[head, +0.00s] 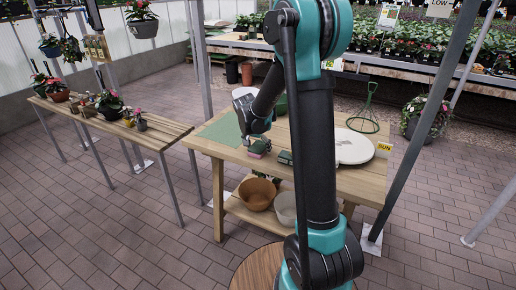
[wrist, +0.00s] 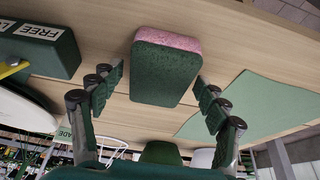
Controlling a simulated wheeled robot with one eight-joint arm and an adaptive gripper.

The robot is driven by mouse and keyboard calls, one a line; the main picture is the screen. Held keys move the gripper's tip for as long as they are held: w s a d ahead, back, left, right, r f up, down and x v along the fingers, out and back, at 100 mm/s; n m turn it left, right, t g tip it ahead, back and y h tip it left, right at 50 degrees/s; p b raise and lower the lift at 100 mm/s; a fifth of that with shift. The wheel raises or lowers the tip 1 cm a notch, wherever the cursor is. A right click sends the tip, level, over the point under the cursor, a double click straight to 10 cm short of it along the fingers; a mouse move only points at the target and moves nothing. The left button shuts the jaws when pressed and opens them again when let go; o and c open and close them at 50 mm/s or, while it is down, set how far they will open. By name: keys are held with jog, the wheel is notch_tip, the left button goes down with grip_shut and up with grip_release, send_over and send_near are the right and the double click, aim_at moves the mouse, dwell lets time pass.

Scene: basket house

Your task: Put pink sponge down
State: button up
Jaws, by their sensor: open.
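The pink sponge (wrist: 166,67) has a pink layer and a dark green scouring layer. In the wrist view it sits between the spread fingers of my gripper (wrist: 160,80), with a gap on each side. My gripper is open and does not touch it there. The sponge appears to rest on the wooden table (head: 222,152). In the head view the sponge (head: 257,149) shows just below my gripper (head: 256,141), near the table's front edge.
A green mat (head: 219,129) lies left of the gripper on the table. A dark green block with white lettering (wrist: 40,48) is close by. A round white board (head: 353,147) lies at the right. Pots (head: 257,194) stand on the lower shelf. A plant bench (head: 155,131) is at left.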

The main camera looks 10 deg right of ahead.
jog(key=v, duration=1.1)
jog(key=s+d+f+n+y, duration=0.1)
jog(key=s+d+f+n, duration=0.1)
jog(key=s, duration=0.7)
jog(key=s+d+f+n+y, duration=0.1)
jog(key=s+d+f+n, duration=0.1)
jog(key=s+f, duration=0.3)
jog(key=s+d+f+n, duration=0.3)
jog(key=s, duration=0.9)
jog(key=shift+s+f+t+y, duration=0.3)
jog(key=shift+f+y, duration=0.05)
jog(key=shift+y, duration=0.05)
